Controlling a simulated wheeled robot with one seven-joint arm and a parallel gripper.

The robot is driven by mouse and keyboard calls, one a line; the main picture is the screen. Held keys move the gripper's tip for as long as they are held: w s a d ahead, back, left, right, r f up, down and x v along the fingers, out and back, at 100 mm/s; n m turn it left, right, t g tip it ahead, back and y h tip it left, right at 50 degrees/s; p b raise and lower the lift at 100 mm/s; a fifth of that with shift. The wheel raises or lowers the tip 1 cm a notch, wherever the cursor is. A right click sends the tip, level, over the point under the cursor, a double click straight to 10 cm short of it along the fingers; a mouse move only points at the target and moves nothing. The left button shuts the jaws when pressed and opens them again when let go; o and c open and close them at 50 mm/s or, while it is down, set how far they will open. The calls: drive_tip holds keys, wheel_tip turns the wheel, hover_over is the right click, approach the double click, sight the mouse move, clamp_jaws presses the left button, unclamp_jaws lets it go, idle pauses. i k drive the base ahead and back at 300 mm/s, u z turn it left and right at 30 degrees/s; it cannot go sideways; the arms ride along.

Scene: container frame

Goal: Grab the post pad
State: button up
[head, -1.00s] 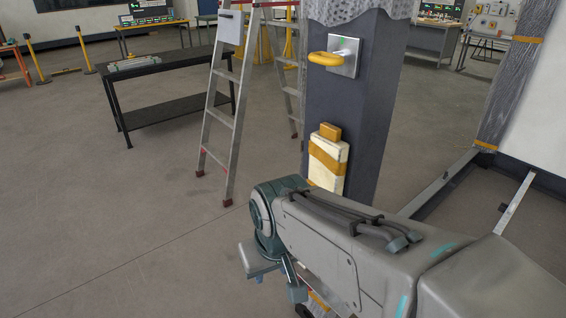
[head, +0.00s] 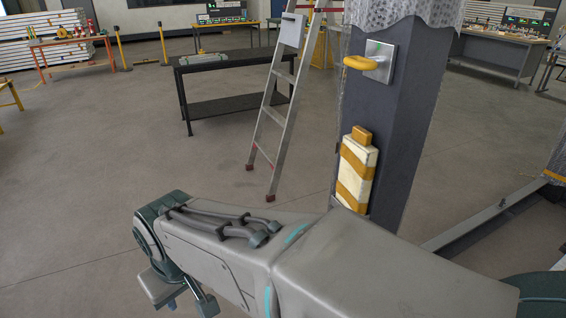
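The post pad (head: 354,180) is a cream block with orange slanted bands and an orange top piece. It is upright against the left face of the dark grey post (head: 403,130), below a yellow handle (head: 360,63) on a metal plate. The pad's lower end meets the edge of my arm in the picture, so its bottom may be hidden. My arm crosses the foreground, its teal joint to the left of the pad. I cannot make out my gripper's fingers. Nothing of mine is seen gripping the pad.
A stepladder (head: 270,120) stands just left of the post, with a black two-level table (head: 235,80) behind it. A metal floor rail (head: 490,215) runs right of the post. The concrete floor at left is clear.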

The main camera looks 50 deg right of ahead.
sight(358, 157)
drive_tip(key=i, duration=1.6)
drive_tip(key=z, duration=2.35)
